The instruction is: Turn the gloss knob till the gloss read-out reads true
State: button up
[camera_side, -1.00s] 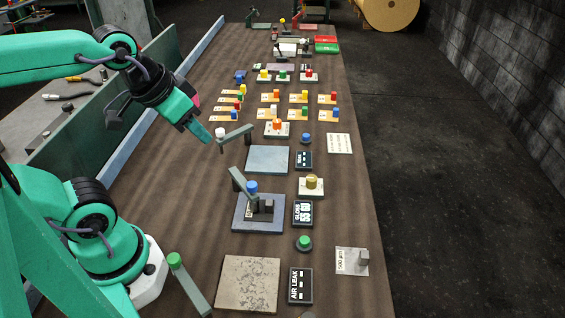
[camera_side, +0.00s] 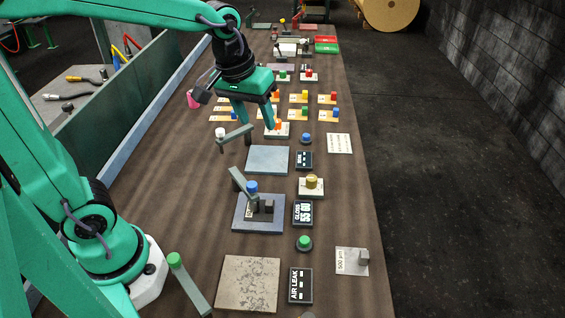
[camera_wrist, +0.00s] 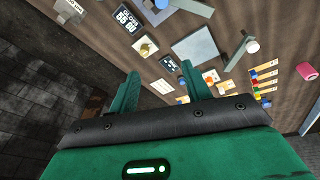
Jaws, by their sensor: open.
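A gold knob (camera_side: 311,182) on a pale square base stands just behind the dark gloss read-out (camera_side: 303,213); its own label is not readable. The read-out shows two numbers that look like 55 and 60. In the wrist view the gold knob (camera_wrist: 145,47) lies ahead of the fingers, with the gloss read-out (camera_wrist: 127,19) beyond it. My gripper (camera_side: 255,118) is open and empty, raised above the bench to the left of and behind the gold knob. Its two fingers (camera_wrist: 160,72) are well apart and touch nothing visible.
A blue-topped gauge stands on a blue plate (camera_side: 240,222) left of the read-out. A green button (camera_side: 304,242) is in front. A post with a white cap (camera_side: 220,132) and an orange knob (camera_side: 278,124) are near my gripper. Several coloured blocks stand behind.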

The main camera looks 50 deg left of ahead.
jog(key=w+d+f+n+g, duration=0.2)
jog(key=w+f+n, duration=0.1)
jog(key=w+f, duration=0.4)
jog(key=n+g, duration=0.1)
jog(key=n, duration=0.1)
send_over(312, 178)
notch_tip(312, 178, down, 6)
jog(key=shift+a+f, duration=0.1)
jog(key=shift+f, duration=0.35)
jog(key=shift+f, duration=3.9)
jog(key=shift+c, duration=0.2)
jog(key=c, duration=0.9)
